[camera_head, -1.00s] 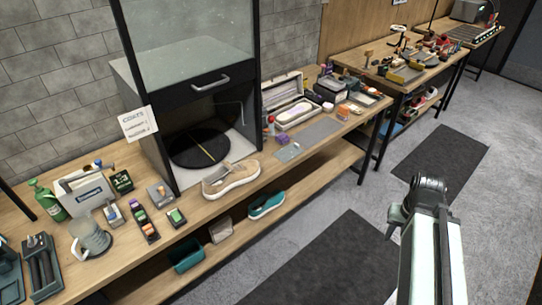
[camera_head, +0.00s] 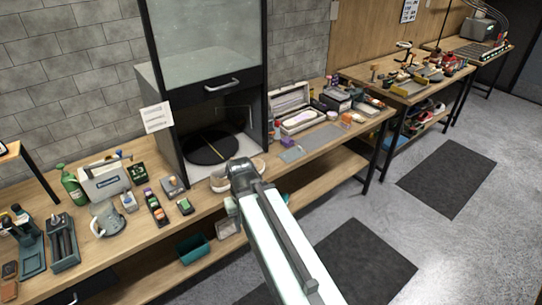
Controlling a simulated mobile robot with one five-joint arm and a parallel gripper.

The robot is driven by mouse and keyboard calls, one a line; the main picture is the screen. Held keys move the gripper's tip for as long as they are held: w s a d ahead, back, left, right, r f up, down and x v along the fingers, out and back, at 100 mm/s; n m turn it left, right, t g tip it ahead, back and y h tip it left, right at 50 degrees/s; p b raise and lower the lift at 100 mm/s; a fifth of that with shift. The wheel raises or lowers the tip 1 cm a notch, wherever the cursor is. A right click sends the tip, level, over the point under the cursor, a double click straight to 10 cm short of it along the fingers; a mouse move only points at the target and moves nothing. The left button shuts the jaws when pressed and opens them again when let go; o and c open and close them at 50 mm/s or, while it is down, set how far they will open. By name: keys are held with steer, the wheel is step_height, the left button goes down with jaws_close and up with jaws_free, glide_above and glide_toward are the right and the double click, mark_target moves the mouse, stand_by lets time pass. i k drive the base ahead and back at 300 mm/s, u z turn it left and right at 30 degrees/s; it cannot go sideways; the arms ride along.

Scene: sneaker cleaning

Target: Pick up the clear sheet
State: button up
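I cannot pick out a clear sheet with certainty. A small, thin grey sheet (camera_head: 291,155) lies flat on the bench, right of the cabinet opening, and may be it. A larger flat grey piece (camera_head: 324,136) lies just behind it to the right. The end of my arm, with my gripper (camera_head: 231,206), shows left of the small sheet in the picture, in front of the cabinet. The fingers cannot be made out. My arm hides most of a tan sneaker (camera_head: 218,184) on the bench.
An open-fronted cabinet with a dark turntable (camera_head: 209,149) and a raised glass panel (camera_head: 208,37) stands on the bench. Tools, a mug (camera_head: 106,219) and a green bottle (camera_head: 73,187) crowd the left. A lower shelf holds a teal bin (camera_head: 194,249). Dark mats (camera_head: 362,262) lie on open floor.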

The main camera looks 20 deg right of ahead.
mark_target(292, 154)
steer(key=u, duration=0.1)
steer(key=i, duration=1)
steer(key=z, duration=0.05)
